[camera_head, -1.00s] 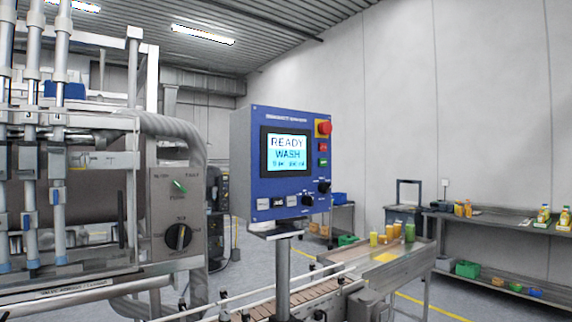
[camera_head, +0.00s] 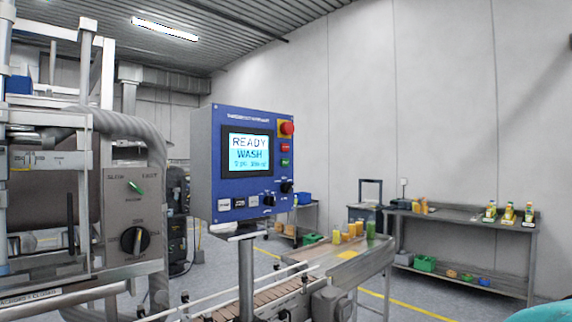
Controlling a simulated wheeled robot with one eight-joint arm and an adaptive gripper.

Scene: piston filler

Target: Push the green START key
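A blue control panel (camera_head: 212,160) stands on a metal post (camera_head: 246,275) near the middle of the view. Its screen (camera_head: 249,154) reads READY and WASH. At the panel's right edge, a small green key (camera_head: 285,162) sits below a red key (camera_head: 285,147). A red mushroom button (camera_head: 287,128) on a yellow plate is above them. The lettering on the green key is too small to read. My gripper is not in view.
A filler machine with a grey switch box (camera_head: 133,215) stands at the left. Bottles (camera_head: 353,230) stand on a metal table. A shelf bench (camera_head: 460,219) is along the right wall.

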